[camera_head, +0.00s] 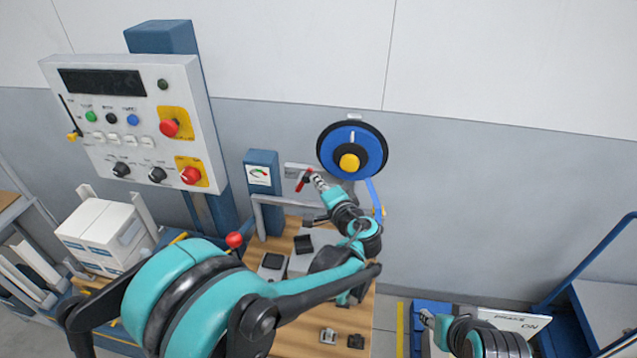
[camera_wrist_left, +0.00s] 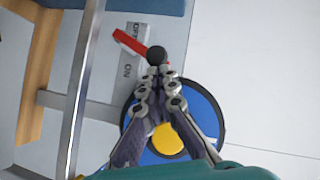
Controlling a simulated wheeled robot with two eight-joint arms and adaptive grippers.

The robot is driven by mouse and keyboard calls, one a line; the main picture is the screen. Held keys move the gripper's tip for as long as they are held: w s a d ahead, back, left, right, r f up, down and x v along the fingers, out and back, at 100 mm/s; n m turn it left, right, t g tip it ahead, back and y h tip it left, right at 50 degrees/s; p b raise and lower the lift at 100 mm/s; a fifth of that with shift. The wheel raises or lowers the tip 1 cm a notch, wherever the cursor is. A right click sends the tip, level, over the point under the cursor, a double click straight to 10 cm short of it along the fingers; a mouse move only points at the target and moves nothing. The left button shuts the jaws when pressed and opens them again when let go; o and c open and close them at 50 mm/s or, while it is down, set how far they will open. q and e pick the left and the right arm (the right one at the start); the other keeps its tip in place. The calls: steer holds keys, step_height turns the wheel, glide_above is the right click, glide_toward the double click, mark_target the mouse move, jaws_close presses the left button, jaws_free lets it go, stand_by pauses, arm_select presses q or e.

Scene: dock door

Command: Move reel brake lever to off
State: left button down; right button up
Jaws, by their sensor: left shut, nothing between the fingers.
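The reel brake lever (camera_head: 304,180) is a red bar on a light plate beside the blue reel (camera_head: 326,140) with its yellow hub. In the left wrist view the red lever (camera_wrist_left: 130,42) lies slanted next to the OFF lettering, with ON further down the plate (camera_wrist_left: 126,75). A black round knob (camera_wrist_left: 156,55) sits over its near end. My left gripper (camera_head: 318,181) is shut and empty, its fingertips (camera_wrist_left: 158,72) right at the knob; whether they touch is unclear. My right gripper (camera_head: 427,318) is at the lower right, its fingers too small to judge.
A control box (camera_head: 135,105) with buttons and red knobs stands at the left. A blue gauge post (camera_head: 262,178) and a metal rail (camera_wrist_left: 80,90) are near the lever. A wooden bench (camera_head: 300,320) holds small parts below. White boxes (camera_head: 100,235) are stacked at left.

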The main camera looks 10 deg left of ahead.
mark_target(306, 176)
arm_select(q)
steer(key=shift+a+r+p, duration=0.25)
steer(key=shift+a+p, duration=0.1)
steer(key=shift+a+r+n+p, duration=0.2)
steer(key=shift+a+n+p, duration=0.05)
steer(key=shift+n+p, duration=0.15)
steer(key=shift+a+r+n+g+h+p, duration=0.4)
steer(key=shift+a+r+n+h+p, duration=0.15)
steer(key=shift+a+n+h+p, duration=0.3)
steer(key=a+n+h+p, duration=0.1)
steer(key=a, duration=0.1)
steer(key=a+n+g+h+p, duration=0.1)
steer(key=a+n+h, duration=0.1)
steer(key=a, duration=0.1)
steer(key=shift+a+r+h+p, duration=0.2)
steer(key=shift+a+h+p, duration=0.1)
steer(key=shift+p, duration=0.1)
steer(key=shift+a+f+h, duration=0.1)
steer(key=shift+a+h, duration=0.15)
steer(key=shift+a, duration=0.15)
steer(key=shift+a+f, duration=0.1)
steer(key=shift+a, duration=0.35)
stand_by(0.4)
